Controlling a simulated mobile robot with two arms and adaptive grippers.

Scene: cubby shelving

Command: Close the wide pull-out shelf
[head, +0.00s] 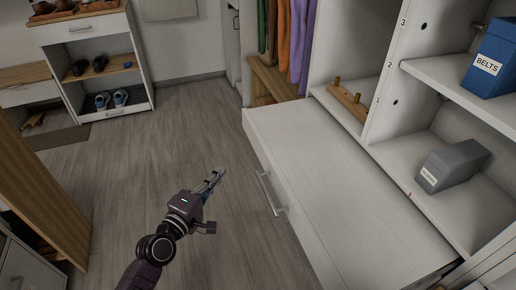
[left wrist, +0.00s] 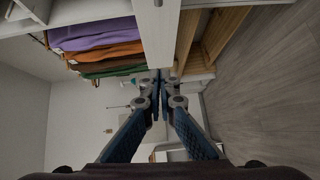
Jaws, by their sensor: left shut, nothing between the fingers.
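The wide pull-out shelf (head: 335,175) is a white slab with a front face and a metal bar handle (head: 271,193). It stands well out from the white cubby unit in the head view. My left gripper (head: 216,174) is left of the shelf's front, over the floor, apart from the handle. Its fingers are shut and empty; they also show in the left wrist view (left wrist: 158,80), pointing past the hanging clothes. My right gripper is in neither view.
A grey box (head: 453,165) and a blue BELTS box (head: 492,62) sit in the right cubbies. Hanging clothes (head: 290,40) are behind the shelf. A shoe cabinet (head: 90,60) stands far left, and a wooden panel (head: 40,190) at the left edge. The wood floor (head: 130,160) between is clear.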

